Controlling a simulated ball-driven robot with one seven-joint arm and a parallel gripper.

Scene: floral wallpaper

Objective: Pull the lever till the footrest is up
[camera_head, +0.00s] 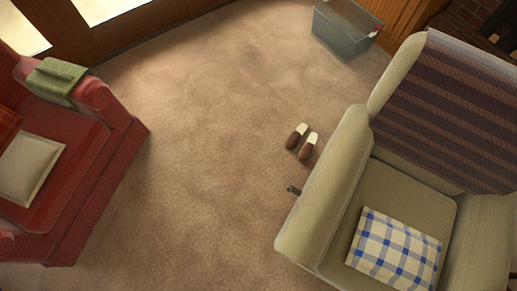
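A beige recliner armchair (337,190) stands at the right, with a striped brown blanket (450,110) over its back and a blue and white checked cushion (395,248) on its seat. A small dark lever (293,190) sticks out from the outer left side of its near armrest, over the carpet. The chair's front is at the bottom edge of the picture, and I cannot make out the footrest. My gripper is not in view, and nothing touches the lever.
A pair of brown slippers (307,148) lies on the carpet beside the chair. A grey bin (343,30) stands at the top right near wooden panelling. A red armchair (75,165) with a green cloth and a pale cushion is at the left. Open carpet (205,150) lies between the chairs.

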